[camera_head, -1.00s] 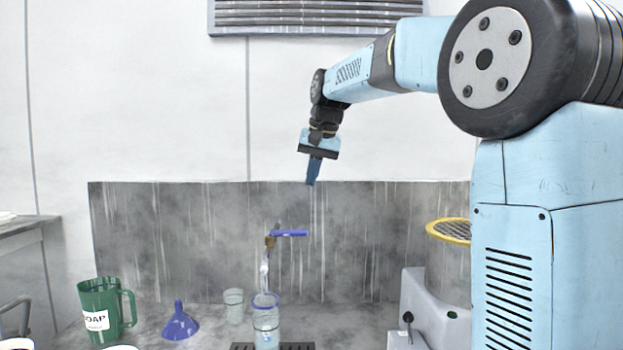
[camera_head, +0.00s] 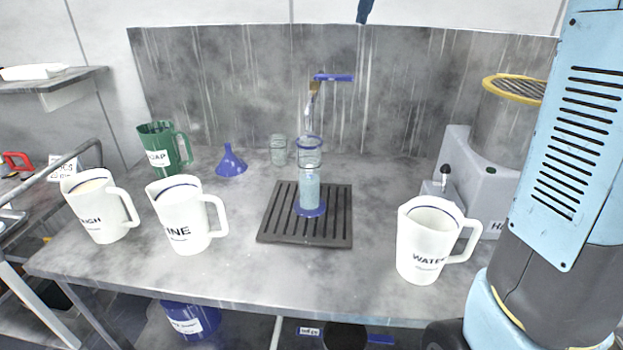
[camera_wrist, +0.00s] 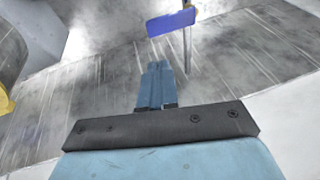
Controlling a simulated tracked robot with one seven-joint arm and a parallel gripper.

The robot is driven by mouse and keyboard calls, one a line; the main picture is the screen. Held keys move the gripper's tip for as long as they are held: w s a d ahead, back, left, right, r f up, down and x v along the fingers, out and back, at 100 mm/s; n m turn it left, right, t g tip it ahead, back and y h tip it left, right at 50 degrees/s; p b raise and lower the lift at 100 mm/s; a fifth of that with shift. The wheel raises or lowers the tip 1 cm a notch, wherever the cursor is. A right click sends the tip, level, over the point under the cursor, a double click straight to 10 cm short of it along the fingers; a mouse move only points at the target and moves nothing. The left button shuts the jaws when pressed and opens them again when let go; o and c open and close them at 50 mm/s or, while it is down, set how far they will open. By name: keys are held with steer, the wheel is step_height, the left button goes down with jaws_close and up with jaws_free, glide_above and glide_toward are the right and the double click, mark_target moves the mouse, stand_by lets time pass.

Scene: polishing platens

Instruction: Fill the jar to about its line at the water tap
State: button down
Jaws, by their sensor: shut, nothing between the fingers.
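The clear jar (camera_head: 309,185) stands upright on the dark slotted drain grate (camera_head: 338,228), under the tap spout. It has blue bands, and pale bluish water shows in its lower part. I cannot tell exactly how the level sits against the line. The brass tap (camera_head: 314,87) has a blue lever (camera_head: 335,77) pointing right; a pale stream seems to fall from the spout into the jar. My gripper (camera_head: 364,12) shows only its blue fingertips at the top edge, above and right of the lever. In the wrist view my gripper (camera_wrist: 157,70) is shut and empty, apart from the blue lever (camera_wrist: 171,22).
A WATER jug (camera_head: 425,245) stands front right, before a grey machine (camera_head: 480,170). Two white jugs (camera_head: 185,220) (camera_head: 98,207), a green SOAP jug (camera_head: 158,150) and a blue funnel (camera_head: 230,162) stand left. A small glass (camera_head: 278,150) stands behind the jar.

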steer(key=shift+a+r+h, duration=0.4)
steer(key=shift+a+h, duration=0.2)
steer(key=shift+a, duration=0.1)
steer(key=shift+a+r+h, duration=0.4)
steer(key=shift+a+h, duration=0.2)
steer(key=shift+a, duration=0.1)
glide_above(347, 76)
steer(key=f, duration=0.7)
steer(key=s+f, duration=0.1)
steer(key=f, duration=0.3)
steer(key=shift+f, duration=1.35)
